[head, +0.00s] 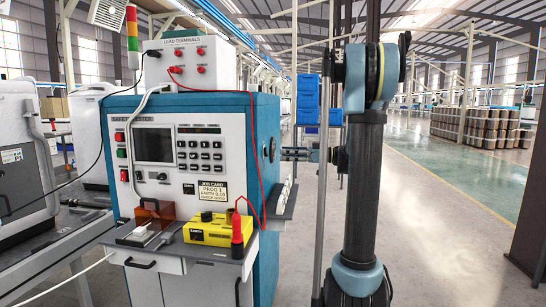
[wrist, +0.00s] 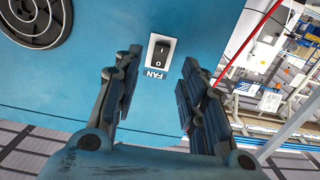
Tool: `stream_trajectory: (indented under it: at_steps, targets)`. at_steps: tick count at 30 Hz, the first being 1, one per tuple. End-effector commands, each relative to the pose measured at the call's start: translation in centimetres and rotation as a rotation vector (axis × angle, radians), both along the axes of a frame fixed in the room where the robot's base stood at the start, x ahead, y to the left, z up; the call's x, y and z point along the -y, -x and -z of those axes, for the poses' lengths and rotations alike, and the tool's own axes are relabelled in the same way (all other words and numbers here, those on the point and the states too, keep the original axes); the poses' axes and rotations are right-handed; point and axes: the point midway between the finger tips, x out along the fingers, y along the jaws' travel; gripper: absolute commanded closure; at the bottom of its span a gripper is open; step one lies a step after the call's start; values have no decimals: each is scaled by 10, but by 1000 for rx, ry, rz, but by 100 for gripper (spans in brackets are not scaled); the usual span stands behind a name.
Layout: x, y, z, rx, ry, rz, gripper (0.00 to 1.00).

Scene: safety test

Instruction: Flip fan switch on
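The fan switch (wrist: 159,52) is a black rocker in a white frame on the blue cabinet side, with an upside-down FAN label (wrist: 154,74) below it in the wrist view. Which side of the rocker is pressed I cannot tell. My gripper (wrist: 160,65) is open and empty, one finger to each side of the switch in that picture; contact with the panel is not clear. In the head view the blue tester cabinet (head: 262,120) stands at centre left. My arm reaches in from its right, and the switch cannot be made out there.
A round black vent (wrist: 38,18) lies left of the switch. A red cable (wrist: 255,35) hangs on the right in the wrist view. The cabinet's front shelf holds a yellow box (head: 208,229) and a red probe (head: 237,228). The floor right of my arm is open.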

Motion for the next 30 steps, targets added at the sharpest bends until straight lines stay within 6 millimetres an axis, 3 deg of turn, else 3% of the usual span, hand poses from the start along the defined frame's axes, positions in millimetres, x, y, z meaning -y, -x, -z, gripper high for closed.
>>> stream_trajectory:
  at_steps: [6, 12, 25, 30]
  targets:
    - [-34, -5, 0, 0, 0, -3, 62]
    - [-53, -9, 0, 0, 0, -1, 62]
    - [-60, -11, 0, 0, 0, 0, 62]
    - [-60, -11, 0, 0, 0, 0, 98]
